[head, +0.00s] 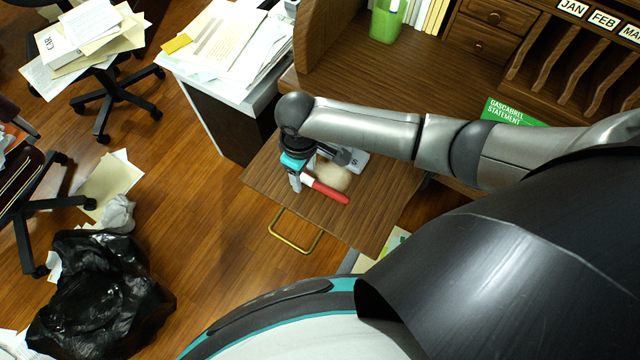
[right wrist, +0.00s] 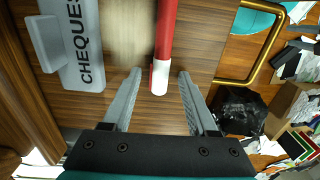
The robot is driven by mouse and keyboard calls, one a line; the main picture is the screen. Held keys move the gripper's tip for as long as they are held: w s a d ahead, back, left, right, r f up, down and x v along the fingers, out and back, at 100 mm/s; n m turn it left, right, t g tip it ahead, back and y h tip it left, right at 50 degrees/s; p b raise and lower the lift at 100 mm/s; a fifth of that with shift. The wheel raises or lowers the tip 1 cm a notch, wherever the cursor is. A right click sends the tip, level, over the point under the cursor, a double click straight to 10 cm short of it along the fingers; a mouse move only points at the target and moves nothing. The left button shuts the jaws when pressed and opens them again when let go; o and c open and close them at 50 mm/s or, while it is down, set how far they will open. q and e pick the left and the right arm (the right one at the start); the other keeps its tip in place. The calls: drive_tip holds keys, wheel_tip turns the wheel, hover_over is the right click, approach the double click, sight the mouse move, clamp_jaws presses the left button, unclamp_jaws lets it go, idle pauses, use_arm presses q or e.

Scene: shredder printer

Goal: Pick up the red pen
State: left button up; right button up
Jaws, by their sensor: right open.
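The red pen (head: 330,192) lies on a pulled-out wooden board (head: 262,182) of the desk. Its white end (head: 306,181) points toward my right gripper (head: 300,184). In the right wrist view the red pen (right wrist: 166,30) comes down from the top edge, and its white end (right wrist: 159,77) sits between the two open fingers of my right gripper (right wrist: 156,82). Gaps show on both sides, so no finger touches the pen there. The pen's far end is outside the right wrist view. My left gripper is not in view.
A grey stamp marked CHEQUES (right wrist: 74,45) lies beside the pen, left of the fingers. A beige object (head: 333,178) is next to the pen. The board has a brass handle (head: 295,232) at its front. A black bag (head: 95,290) lies on the floor.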

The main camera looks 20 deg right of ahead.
clamp_jaws()
idle(0.5)
drive_tip(key=shift+r, duration=0.15)
wheel_tip(320, 180, up, 20)
drive_tip(key=p, duration=0.6)
drive_tip(key=shift+p, duration=0.4)
